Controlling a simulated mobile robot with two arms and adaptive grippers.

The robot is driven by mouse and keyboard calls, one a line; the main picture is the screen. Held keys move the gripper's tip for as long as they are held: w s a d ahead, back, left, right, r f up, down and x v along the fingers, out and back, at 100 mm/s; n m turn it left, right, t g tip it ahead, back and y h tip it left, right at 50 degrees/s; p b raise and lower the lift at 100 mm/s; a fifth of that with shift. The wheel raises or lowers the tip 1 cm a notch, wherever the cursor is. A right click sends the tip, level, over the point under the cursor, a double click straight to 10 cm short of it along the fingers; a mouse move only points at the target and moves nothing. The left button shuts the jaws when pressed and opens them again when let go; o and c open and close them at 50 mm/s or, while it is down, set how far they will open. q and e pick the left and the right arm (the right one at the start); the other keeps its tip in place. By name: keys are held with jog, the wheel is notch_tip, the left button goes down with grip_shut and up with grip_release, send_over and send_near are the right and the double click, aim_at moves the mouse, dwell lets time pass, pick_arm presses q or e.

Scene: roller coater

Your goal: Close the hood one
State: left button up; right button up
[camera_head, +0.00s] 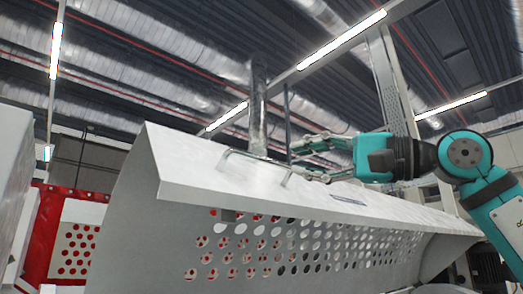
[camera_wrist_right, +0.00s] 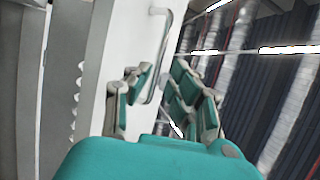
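The hood (camera_head: 190,170) is a long pale grey panel, raised and tilted, with a perforated sheet below its front edge. A thin metal bar handle (camera_head: 250,157) is fixed on its sloping upper face; the handle also shows in the right wrist view (camera_wrist_right: 163,45). My right gripper (camera_head: 297,160) is at the right end of the handle, fingers spread and pointing left. In the right wrist view the handle's near end appears between the open fingers (camera_wrist_right: 160,85); I cannot tell whether they touch it. My left gripper is not in view.
A vertical metal pipe (camera_head: 257,105) rises behind the handle. A grey post (camera_head: 388,85) stands behind my right arm. Ducts and lit strip lamps hang overhead.

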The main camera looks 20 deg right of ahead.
aim_at(265, 162)
jog(key=p+x, duration=0.2)
jog(key=x, duration=0.5)
jog(key=shift+w+a+r+p, duration=0.1)
jog(key=shift+w+r+p, duration=0.05)
jog(key=shift+w+p, duration=0.25)
jog(key=shift+w+a, duration=0.3)
jog(key=shift+a, duration=0.15)
jog(key=shift+d, duration=0.1)
jog(key=c, duration=0.4)
grip_shut()
